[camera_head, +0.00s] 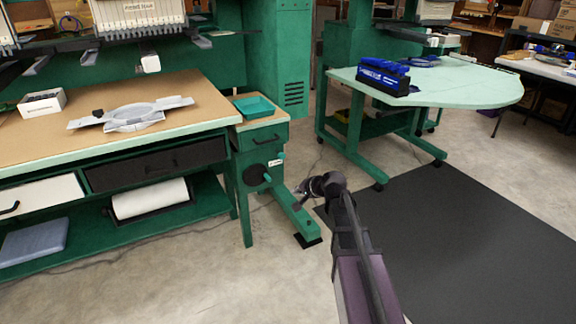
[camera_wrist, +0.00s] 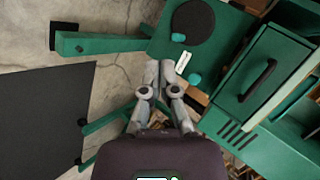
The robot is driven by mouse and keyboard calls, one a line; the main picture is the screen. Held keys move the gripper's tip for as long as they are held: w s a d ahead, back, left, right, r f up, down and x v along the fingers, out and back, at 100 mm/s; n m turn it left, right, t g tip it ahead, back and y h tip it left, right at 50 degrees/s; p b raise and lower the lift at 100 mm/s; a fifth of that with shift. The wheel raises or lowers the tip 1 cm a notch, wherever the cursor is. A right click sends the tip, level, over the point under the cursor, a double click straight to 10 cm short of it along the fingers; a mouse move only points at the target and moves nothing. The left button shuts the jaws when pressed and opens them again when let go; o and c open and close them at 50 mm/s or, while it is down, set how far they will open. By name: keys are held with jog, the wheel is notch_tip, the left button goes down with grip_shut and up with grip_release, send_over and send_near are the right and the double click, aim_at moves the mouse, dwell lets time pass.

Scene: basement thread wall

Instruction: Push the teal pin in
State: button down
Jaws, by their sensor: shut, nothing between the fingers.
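Two small teal pieces sit on the green cabinet front below the teal tray. One (camera_head: 281,155) is at upper right of a white label, and the other (camera_head: 267,177) is by the edge of a black disc. In the wrist view they are the lower piece (camera_wrist: 194,79) and the upper piece (camera_wrist: 178,37). I cannot tell from looks alone which is the pin, or how far either sticks out. My gripper (camera_head: 306,188) is shut and empty, to the right of and lower than both in the head view. Its fingertips (camera_wrist: 159,66) appear left of the label in the wrist view.
The black disc (camera_head: 255,175) and white label (camera_head: 276,162) are on the cabinet front. A green foot beam (camera_head: 297,214) runs along the floor by my gripper. The teal tray (camera_head: 254,106) stands on top. A dark mat (camera_head: 470,235) lies on open floor at right.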

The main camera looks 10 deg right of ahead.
aim_at(283, 157)
jog(key=w+d+r+m+t+b, duration=0.1)
jog(key=w+d+r+m+t, duration=0.2)
jog(key=w, duration=0.6)
jog(key=d+m+t, duration=0.1)
jog(key=d+m, duration=0.1)
jog(key=d, duration=0.1)
jog(key=shift+b, duration=0.3)
jog(key=b+x, duration=0.1)
jog(key=x, duration=0.3)
jog(key=b+x, duration=0.1)
jog(key=x, duration=0.3)
jog(key=r+b+x, duration=0.1)
jog(key=x, duration=0.3)
jog(key=shift+w, duration=0.4)
jog(key=shift+w+a, duration=0.35)
jog(key=shift+w, duration=0.25)
jog(key=shift+w, duration=0.1)
